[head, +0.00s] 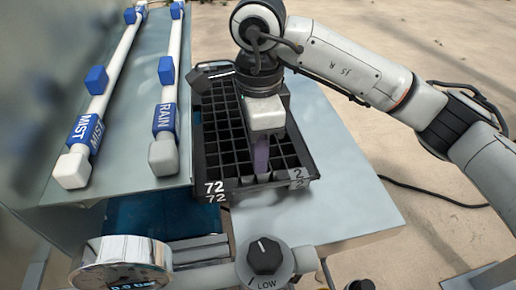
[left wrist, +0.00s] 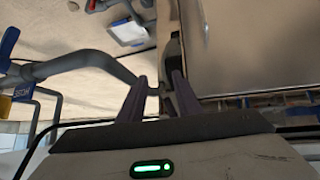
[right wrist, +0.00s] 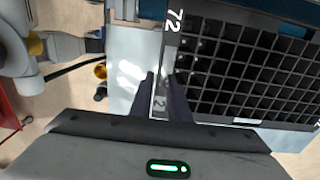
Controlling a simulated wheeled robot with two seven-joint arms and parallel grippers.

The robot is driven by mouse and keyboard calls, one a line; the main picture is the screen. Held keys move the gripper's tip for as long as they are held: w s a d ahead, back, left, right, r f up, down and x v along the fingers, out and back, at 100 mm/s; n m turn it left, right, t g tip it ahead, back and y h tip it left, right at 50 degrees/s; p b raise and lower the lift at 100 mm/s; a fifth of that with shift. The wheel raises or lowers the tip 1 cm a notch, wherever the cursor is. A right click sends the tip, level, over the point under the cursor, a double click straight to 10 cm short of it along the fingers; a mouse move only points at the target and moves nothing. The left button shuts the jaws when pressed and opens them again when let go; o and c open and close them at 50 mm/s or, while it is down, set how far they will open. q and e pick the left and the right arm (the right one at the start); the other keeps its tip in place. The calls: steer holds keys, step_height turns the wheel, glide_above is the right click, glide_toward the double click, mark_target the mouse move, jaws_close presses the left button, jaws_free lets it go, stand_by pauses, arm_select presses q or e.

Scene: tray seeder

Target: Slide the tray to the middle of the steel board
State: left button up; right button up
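The black cell tray (head: 207,160), marked 72, sits between the seeder's sloped panel and the steel board (head: 350,185), its right part over the board. My right gripper (head: 262,172) is low over the tray's front half, pointing down. In the right wrist view the tray (right wrist: 238,122) fills the upper right. The right gripper's fingers (right wrist: 160,78) stand on either side of the tray's labelled end rim, with a narrow gap showing. Whether they press on it I cannot tell. My left gripper (left wrist: 160,80) is open and empty, away from the tray and outside the head view.
Two white pipes labelled MIST (head: 88,130) and RAIN (head: 166,117) with blue fittings lie along the sloped panel (head: 130,100). A gauge (head: 122,262) and a black knob (head: 265,256) stand in front. The board's right side is bare.

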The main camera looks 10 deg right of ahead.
mark_target(258, 185)
step_height(258, 185, down, 10)
steer(key=shift+f, duration=0.1)
stand_by(0.4)
steer(key=shift+c, duration=0.5)
jaws_close()
